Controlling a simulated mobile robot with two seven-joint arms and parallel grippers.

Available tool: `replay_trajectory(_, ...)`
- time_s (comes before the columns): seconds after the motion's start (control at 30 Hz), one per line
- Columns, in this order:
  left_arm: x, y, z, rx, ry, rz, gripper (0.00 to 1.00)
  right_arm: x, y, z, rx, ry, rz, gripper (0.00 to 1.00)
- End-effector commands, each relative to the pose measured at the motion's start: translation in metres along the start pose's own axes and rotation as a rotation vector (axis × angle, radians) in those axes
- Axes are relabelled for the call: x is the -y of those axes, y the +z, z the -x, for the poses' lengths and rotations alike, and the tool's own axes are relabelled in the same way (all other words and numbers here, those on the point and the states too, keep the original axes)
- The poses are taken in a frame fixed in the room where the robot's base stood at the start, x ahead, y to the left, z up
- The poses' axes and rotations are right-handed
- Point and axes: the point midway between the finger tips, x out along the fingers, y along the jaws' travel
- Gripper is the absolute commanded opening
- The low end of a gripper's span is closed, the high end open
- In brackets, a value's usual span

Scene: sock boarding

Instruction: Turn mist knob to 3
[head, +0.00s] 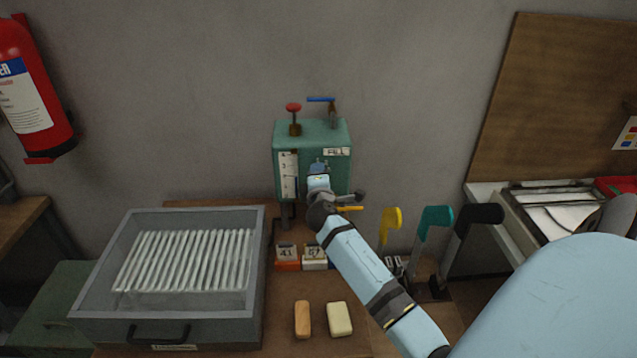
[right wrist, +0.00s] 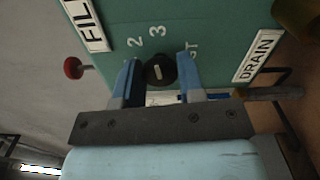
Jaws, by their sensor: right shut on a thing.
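The mist knob (right wrist: 160,70) is a round black knob with a short pale mark, on the green box (head: 335,134). In the right wrist view, the numbers 2 and 3 and part of a word ending in "ST" are printed around it. My right gripper (right wrist: 160,72) has one finger on each side of the knob and is shut on it. In the head view, my right gripper (head: 319,170) is against the box front and hides the knob. Which number the mark points to is unclear. My left gripper is not in view.
A red knob (head: 293,107) and a blue-handled lever (head: 321,99) top the box. A grey tray (head: 90,305) of white rods stands left. Yellow, teal and black handles (head: 437,215) stand right of my arm. Two soap-like blocks (head: 340,318) lie in front.

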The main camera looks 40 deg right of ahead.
Motion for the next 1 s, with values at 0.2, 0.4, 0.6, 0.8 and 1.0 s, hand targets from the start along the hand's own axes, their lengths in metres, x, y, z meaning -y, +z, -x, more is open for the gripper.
replay_trajectory(0.2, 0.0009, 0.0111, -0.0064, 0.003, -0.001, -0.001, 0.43, 0.002, -0.0009, 0.0003, -0.001, -0.001, -0.094, 0.12)
replay_trajectory(0.4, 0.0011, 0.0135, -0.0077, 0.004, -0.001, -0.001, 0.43, 0.001, -0.0008, 0.0004, -0.001, -0.001, -0.13, 0.12)
replay_trajectory(0.6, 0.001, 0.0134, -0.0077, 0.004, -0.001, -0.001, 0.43, 0.0005, -0.0007, 0.0004, -0.001, -0.002, -0.138, 0.12)
replay_trajectory(0.8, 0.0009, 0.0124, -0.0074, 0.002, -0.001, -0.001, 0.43, 0.0005, -0.0007, 0.0004, -0.001, -0.002, -0.137, 0.12)
replay_trajectory(1.0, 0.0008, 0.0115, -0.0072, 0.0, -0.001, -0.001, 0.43, 0.0004, -0.0005, 0.0003, -0.001, -0.001, -0.136, 0.61)
